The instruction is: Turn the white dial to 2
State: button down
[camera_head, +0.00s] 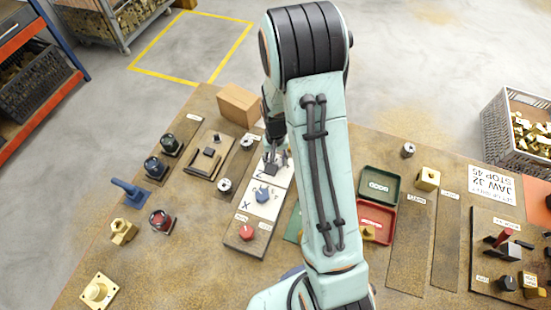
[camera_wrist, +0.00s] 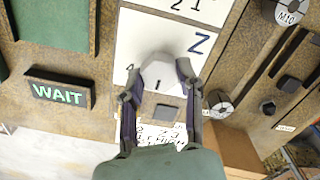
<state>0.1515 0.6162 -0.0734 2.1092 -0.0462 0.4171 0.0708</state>
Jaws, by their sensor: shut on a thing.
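The white dial (camera_wrist: 160,72) sits on a white panel (camera_wrist: 140,35) marked with a large Z in the wrist view. A small dark mark shows on the dial's near face. Printed numbers stand around it: a 2 and a 1 towards the top of the picture and a 4 to the left. My gripper (camera_wrist: 157,82) is shut on the dial, one finger on each side. In the head view my gripper (camera_head: 274,152) is over the panel by the Z, partly behind my arm, and the dial is hard to make out there.
A blue dial (camera_head: 263,194) on the X panel and a red knob (camera_head: 247,232) stand close by. A cardboard box (camera_head: 239,104) is behind to the left. A WAIT sign (camera_wrist: 58,92) is beside the panel. Green (camera_head: 380,184) and red trays lie right of my arm.

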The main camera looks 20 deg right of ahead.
jog(key=c, duration=0.7)
grip_release()
notch_tip(320, 180, up, 12)
